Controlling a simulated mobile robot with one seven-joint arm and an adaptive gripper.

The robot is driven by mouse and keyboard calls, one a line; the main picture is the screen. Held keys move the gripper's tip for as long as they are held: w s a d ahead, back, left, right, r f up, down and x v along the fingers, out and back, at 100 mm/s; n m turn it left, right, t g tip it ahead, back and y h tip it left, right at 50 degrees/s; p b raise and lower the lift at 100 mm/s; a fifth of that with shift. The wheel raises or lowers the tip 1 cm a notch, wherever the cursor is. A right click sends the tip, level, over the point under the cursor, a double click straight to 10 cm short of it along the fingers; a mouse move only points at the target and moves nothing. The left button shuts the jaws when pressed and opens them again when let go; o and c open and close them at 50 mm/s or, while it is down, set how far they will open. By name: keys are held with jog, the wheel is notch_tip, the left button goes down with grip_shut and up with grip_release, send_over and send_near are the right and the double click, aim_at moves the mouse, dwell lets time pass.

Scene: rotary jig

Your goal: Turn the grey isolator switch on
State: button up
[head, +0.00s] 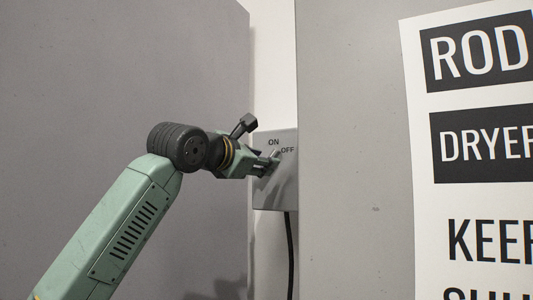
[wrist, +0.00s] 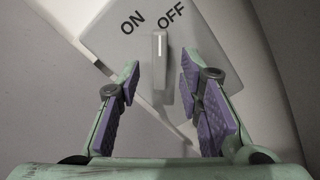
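The grey isolator switch (wrist: 203,43) is a box with ON and OFF printed on its face. In the head view the box (head: 285,190) sits in the gap between two grey panels. Its grey lever (wrist: 159,72) has a white line along it. In the wrist view the lever's end lies between the two words, a little nearer OFF. My gripper (wrist: 160,68) is open, one purple-padded finger on each side of the lever, with gaps showing on both sides. In the head view my gripper (head: 268,165) is at the box face and hides part of it.
A grey panel (head: 130,60) fills the left, and another grey panel (head: 350,150) stands right of the box. A black cable (head: 290,255) hangs below the box. A sign (head: 470,190) with large words is at the far right.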

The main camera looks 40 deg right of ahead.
jog(key=shift+p+x, duration=0.4)
jog(key=shift+x, duration=1.1)
jog(key=shift+c, duration=0.2)
grip_shut()
